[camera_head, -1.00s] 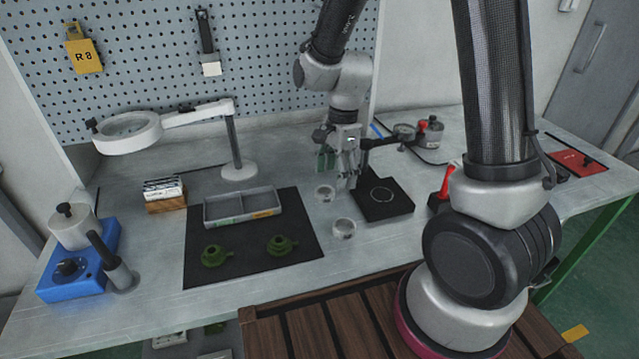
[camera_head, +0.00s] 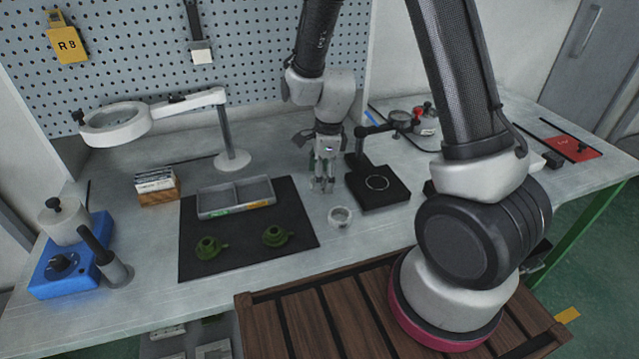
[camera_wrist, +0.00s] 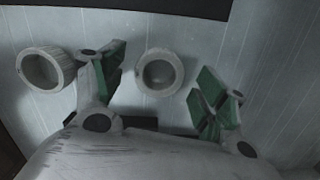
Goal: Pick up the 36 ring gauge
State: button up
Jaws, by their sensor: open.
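Two small pale ring gauges lie on the bench. The nearer ring gauge (camera_head: 340,217) shows in the head view and also at the left of the wrist view (camera_wrist: 42,70). The other ring gauge (camera_wrist: 160,72) is between my gripper's spread green-padded fingers in the wrist view. In the head view my gripper hides it. I cannot read a size on either ring. My gripper (camera_head: 323,186) points down over the bench, open and empty, just behind the nearer ring. Whether the fingertips reach down around the ring between them, I cannot tell.
A black mat (camera_head: 240,249) with a grey divided tray (camera_head: 222,211) and two green parts (camera_head: 208,248) is on the left. A black stand base (camera_head: 375,201) with a ring outline is close on the right. A magnifier lamp (camera_head: 115,127) stands behind left.

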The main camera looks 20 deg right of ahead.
jog(key=shift+f, duration=0.45)
jog(key=shift+c, duration=0.5)
